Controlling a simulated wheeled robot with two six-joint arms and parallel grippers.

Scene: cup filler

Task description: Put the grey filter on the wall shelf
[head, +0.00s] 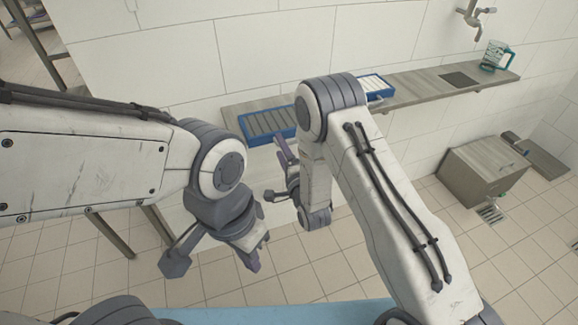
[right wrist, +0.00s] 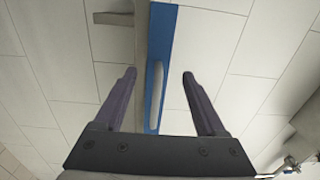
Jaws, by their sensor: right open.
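The grey filter (head: 262,126), a blue frame with grey slats, lies at the left end of the wall shelf (head: 413,92) and appears to rest on it. In the right wrist view its blue front edge (right wrist: 169,30) carries a pale grey handle (right wrist: 155,88). My right gripper (head: 285,150) is at the front of the filter. Its fingers (right wrist: 160,78) are open on either side of the handle, with a gap on both sides. My left gripper (head: 257,253) hangs low, away from the shelf; its finger opening is unclear.
A white filter in a blue frame (head: 374,85) lies farther right on the shelf, partly hidden by my right arm. A patterned cup (head: 493,56) stands near the shelf's right end under a wall tap (head: 473,14). A wooden cabinet (head: 484,172) stands at the right.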

